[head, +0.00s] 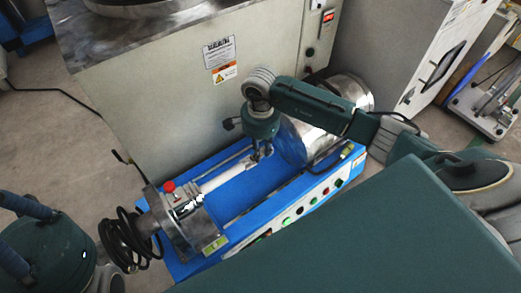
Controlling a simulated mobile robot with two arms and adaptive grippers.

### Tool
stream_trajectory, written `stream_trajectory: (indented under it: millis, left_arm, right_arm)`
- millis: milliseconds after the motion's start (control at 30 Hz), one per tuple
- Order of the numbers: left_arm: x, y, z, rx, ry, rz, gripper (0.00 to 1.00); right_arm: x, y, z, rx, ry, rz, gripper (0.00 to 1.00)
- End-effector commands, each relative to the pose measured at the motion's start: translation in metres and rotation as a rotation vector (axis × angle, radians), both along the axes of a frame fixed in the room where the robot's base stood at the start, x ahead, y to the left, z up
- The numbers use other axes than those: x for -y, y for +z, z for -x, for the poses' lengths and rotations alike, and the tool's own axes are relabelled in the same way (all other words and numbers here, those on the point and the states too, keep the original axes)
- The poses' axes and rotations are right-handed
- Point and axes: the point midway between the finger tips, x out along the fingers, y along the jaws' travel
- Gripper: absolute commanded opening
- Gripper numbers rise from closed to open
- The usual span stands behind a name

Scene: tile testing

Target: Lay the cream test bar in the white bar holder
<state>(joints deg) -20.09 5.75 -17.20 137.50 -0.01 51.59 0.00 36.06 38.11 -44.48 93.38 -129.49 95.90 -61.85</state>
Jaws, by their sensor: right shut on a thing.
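The cream test bar (224,179) shows as a pale rod slanting over the blue machine. Its upper right end is at my right gripper (261,152), which points down and is shut on it. Its lower left end reaches the metal fixture. A small white piece (187,203) at that end looks like the white bar holder, but it is partly hidden and too small to be sure. I cannot tell whether the bar rests in it or just above it. Part of my left arm shows at the lower left; its fingers are not in view.
The blue machine (262,183) carries a metal fixture (192,229) with a red knob (169,187), a large metal drum (308,138) and coloured buttons in front. A black cable coil (128,240) hangs at its left. A beige cabinet (178,88) stands close behind.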

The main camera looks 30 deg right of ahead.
Motion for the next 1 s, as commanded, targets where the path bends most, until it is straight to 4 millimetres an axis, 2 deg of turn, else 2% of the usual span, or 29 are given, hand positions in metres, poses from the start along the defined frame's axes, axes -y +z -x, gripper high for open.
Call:
stream_trajectory:
  millis: [200,233,333,767,867,1000]
  left_arm:
    - [0.000,-0.001,0.000,0.000,-0.001,0.000,0.00]
    - [0.000,-0.001,0.000,0.000,-0.001,0.000,0.00]
    - [0.000,-0.001,0.000,0.000,-0.001,0.000,0.00]
    - [-0.001,0.000,0.000,0.002,0.001,0.001,0.00]
    - [0.000,0.000,0.000,0.002,0.001,0.001,0.00]
    - [0.000,0.000,0.000,0.001,0.001,0.000,0.00]
  right_arm:
    - [0.000,-0.003,0.001,-0.002,-0.001,0.000,0.01]
    - [0.000,-0.003,0.001,-0.002,-0.001,0.000,0.23]
    - [0.000,-0.004,0.001,-0.002,-0.001,0.000,0.41]
    - [0.000,-0.002,0.002,-0.007,0.000,0.002,0.41]
    - [0.000,0.009,0.001,-0.003,-0.001,0.001,0.41]
    - [0.000,0.038,-0.001,0.004,0.000,0.001,0.41]
